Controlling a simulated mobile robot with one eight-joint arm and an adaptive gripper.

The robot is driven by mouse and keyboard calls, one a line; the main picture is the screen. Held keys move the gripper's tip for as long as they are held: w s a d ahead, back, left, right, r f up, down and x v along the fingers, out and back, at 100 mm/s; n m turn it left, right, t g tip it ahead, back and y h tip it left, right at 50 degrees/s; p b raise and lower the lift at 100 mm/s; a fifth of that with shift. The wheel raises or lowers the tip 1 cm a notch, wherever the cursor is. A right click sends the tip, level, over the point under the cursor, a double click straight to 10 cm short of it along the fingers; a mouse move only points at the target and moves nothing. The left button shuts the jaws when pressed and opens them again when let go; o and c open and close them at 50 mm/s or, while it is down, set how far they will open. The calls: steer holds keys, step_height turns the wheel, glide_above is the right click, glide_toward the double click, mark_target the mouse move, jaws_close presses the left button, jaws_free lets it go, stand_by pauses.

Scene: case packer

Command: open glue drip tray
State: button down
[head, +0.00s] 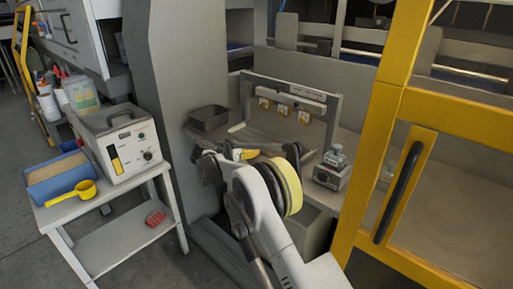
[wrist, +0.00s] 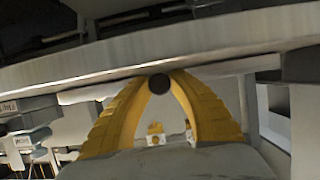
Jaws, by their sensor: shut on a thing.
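My gripper (head: 243,154) is at the front of the machine bench, below the frame with glue nozzles (head: 283,108). In the wrist view its yellow fingers (wrist: 159,92) arch together and close on a small dark round knob (wrist: 159,83). The knob sits against a long grey edge (wrist: 60,68) that crosses the view, apparently the front of the glue drip tray. In the head view my arm and wrist hide the knob and most of the tray. I cannot tell how far the tray is out.
A dark open bin (head: 209,117) stands on the bench at left. A small grey device (head: 332,170) stands right of my wrist. A yellow door frame (head: 372,150) with a dark handle (head: 404,190) is at right. A cart with a glue unit (head: 125,148) stands at left.

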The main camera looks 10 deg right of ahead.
steer(key=s+a, duration=0.1)
steer(key=a, duration=0.1)
steer(key=s+a, duration=0.2)
steer(key=shift+a, duration=0.15)
steer(key=c, duration=1.2)
jaws_free()
steer(key=shift+o, duration=0.2)
steer(key=shift+s+a, duration=0.1)
steer(key=v, duration=1.1)
steer(key=shift+s+a+r, duration=0.2)
steer(key=shift+a+r, duration=0.05)
steer(key=shift+r, duration=0.05)
